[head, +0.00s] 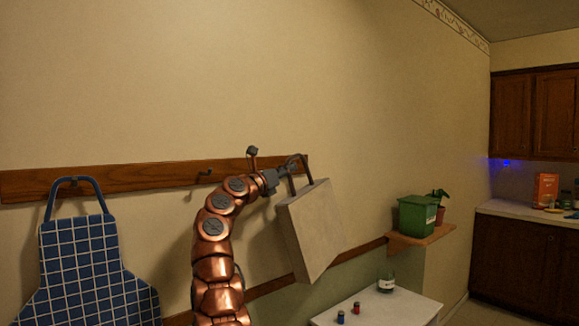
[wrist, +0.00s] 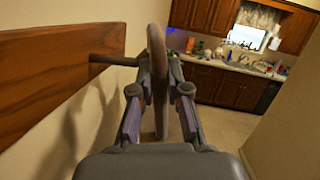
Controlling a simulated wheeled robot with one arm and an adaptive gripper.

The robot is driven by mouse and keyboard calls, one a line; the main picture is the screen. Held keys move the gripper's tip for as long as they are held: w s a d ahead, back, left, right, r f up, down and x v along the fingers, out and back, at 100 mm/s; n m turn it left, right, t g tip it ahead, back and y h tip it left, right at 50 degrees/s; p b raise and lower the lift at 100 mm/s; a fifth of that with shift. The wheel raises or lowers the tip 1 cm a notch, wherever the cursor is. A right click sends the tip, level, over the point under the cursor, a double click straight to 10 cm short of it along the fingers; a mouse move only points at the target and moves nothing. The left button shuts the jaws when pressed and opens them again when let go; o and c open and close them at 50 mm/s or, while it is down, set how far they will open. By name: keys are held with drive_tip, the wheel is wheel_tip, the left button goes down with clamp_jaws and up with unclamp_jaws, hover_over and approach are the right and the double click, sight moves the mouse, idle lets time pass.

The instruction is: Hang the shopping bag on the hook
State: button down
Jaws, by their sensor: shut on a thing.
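The shopping bag (head: 312,228) is pale, boxy and tilted, and hangs in the air in front of the wall. My gripper (head: 284,171) is shut on its brown handle, near the right end of the wooden rail (head: 130,178). In the wrist view the handle (wrist: 158,75) stands upright between the fingers of my gripper (wrist: 160,92). A dark hook (wrist: 113,60) juts from the rail toward the handle; I cannot tell whether they touch. The bag's body is hidden in the wrist view. In the head view another hook (head: 205,173) on the rail is bare.
A blue checked apron (head: 85,255) hangs on the rail at the left. Below, a white table (head: 400,308) holds a jar (head: 386,282) and two small items.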

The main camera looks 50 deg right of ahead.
drive_tip(key=shift+w+d+r+p, duration=0.1)
drive_tip(key=shift+w+p, duration=0.85)
drive_tip(key=shift+p, duration=0.65)
drive_tip(key=shift+w+f, duration=0.65)
drive_tip(key=shift+f, duration=0.3)
